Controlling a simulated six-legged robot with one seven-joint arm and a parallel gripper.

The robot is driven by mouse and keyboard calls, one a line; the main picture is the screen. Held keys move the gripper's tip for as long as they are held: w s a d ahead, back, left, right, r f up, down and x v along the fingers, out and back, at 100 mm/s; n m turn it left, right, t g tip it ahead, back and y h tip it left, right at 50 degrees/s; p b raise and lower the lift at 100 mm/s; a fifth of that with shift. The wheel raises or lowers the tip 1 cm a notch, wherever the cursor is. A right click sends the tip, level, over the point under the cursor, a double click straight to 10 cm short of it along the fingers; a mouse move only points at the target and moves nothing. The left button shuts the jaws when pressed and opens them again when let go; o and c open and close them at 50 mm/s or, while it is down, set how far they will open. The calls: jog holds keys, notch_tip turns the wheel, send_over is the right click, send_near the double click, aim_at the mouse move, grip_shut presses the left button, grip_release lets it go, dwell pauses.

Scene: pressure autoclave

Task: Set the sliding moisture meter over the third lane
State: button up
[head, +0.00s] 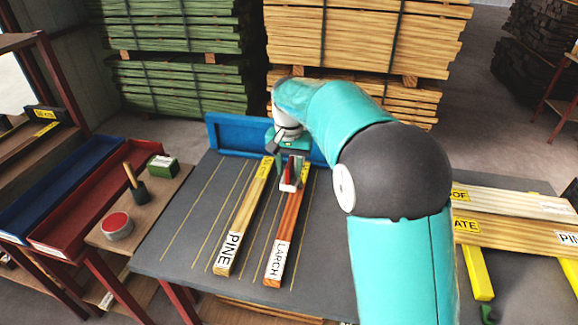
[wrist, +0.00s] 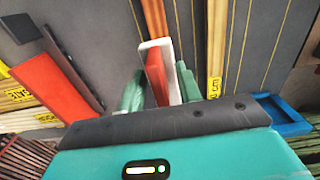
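The moisture meter (head: 287,184) is a small red and white block near the far end of the table. It also shows in the wrist view (wrist: 157,65), between the two green fingers. My gripper (head: 291,172) flanks it, with fingers that appear to touch both sides. In the wrist view my gripper (wrist: 160,90) hides the meter's lower part. The meter lines up with the far part of the reddish larch board (head: 286,238); whether it touches the board is unclear. The paler pine board (head: 240,225) lies to its left. Thin yellow lines mark lanes on the grey table (head: 180,250).
A blue rail (head: 235,135) closes the table's far edge. Left are a red tray (head: 90,205), a blue tray (head: 60,180), a red-topped tin (head: 117,225) and a green box (head: 162,166). Labelled boards (head: 510,225) lie at right. The table's left lanes are clear.

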jog(key=shift+s+r, duration=0.1)
jog(key=shift+r, duration=0.3)
notch_tip(320, 180, up, 13)
jog(key=shift+w, duration=0.2)
